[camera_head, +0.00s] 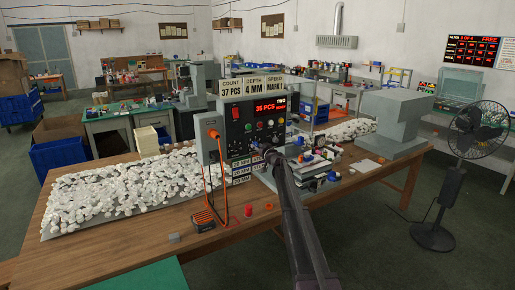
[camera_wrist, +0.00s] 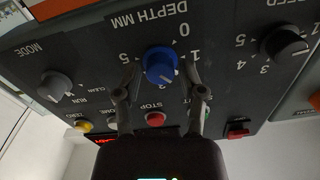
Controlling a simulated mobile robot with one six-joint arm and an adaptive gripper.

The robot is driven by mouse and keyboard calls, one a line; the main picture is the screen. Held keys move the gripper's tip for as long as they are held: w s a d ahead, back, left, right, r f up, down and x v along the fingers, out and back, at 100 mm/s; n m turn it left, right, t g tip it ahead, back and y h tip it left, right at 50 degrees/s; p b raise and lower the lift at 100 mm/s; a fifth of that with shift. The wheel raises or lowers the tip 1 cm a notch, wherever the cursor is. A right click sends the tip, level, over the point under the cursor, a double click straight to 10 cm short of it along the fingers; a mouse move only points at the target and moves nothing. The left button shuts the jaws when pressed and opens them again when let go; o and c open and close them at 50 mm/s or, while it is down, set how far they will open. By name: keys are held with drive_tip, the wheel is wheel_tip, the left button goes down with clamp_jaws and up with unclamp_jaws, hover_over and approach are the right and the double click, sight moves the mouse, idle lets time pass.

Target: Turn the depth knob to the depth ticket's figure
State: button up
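The blue depth knob (camera_wrist: 160,65) sits on the dark panel under the label DEPTH MM, which appears upside down in the wrist view. Figures 0, 1 and 5 show around it; the other figures are hidden or unclear. I cannot make out where its pointer stands. My gripper (camera_wrist: 162,70) has one finger on each side of the knob, with a small gap visible at both sides. In the head view my gripper (camera_head: 271,154) is at the panel front and hides the knob. The depth ticket (camera_head: 254,86) on top of the panel reads 4 MM.
A mode knob (camera_wrist: 54,85) and a black speed knob (camera_wrist: 285,43) flank the depth knob. A red stop button (camera_wrist: 155,119) and a red switch (camera_wrist: 237,129) lie close to my fingers. The control box (camera_head: 239,128) stands on a wooden table beside white pieces.

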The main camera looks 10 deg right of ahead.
clamp_jaws()
drive_tip(key=shift+m, duration=0.4)
drive_tip(key=m, duration=1.2)
drive_tip(key=shift+w, duration=0.1)
drive_tip(key=m, duration=0.6)
drive_tip(key=shift+r, duration=0.1)
